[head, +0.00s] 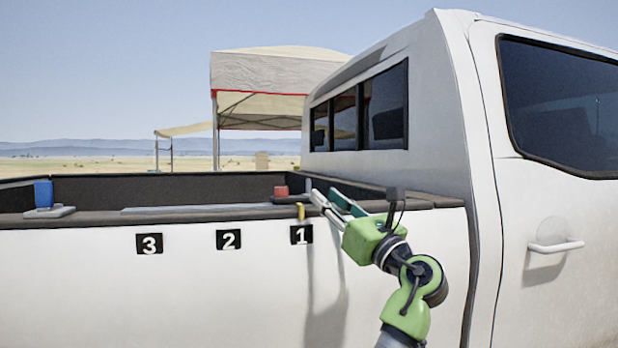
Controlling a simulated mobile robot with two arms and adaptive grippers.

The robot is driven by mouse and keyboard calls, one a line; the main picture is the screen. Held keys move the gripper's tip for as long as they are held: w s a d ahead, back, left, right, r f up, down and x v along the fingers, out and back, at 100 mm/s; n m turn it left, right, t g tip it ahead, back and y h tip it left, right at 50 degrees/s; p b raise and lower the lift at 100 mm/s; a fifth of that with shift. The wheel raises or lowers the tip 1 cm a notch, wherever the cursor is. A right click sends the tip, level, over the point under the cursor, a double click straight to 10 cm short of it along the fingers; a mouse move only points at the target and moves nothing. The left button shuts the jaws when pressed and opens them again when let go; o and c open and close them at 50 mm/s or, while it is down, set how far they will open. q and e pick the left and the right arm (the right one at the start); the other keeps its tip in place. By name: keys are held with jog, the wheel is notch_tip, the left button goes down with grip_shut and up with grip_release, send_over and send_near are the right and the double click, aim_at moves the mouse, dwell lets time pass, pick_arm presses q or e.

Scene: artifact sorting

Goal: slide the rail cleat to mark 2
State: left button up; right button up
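A small yellow piece (300,211), which looks like the rail cleat or part of it, stands on the truck bed's side rail directly above mark 1 (301,234). A red block (281,191) is just behind and left of it; I cannot tell whether they are joined. Mark 2 (229,239) is on the white side panel, left of mark 1. My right gripper is not in view.
A grey strip (190,210) runs along the rail top and looks clear above mark 2. Mark 3 (149,243) is farther left. A blue block on a grey base (43,194) sits at the rail's far left. The white cab (440,110) rises at right.

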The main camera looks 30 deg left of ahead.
aim_at(310, 185)
pick_arm(q)
jog(key=p+x, duration=0.2)
jog(key=x, duration=0.6)
jog(key=shift+w+a+f, duration=0.1)
jog(key=shift+w+a, duration=0.1)
jog(key=shift+c, duration=0.4)
grip_shut()
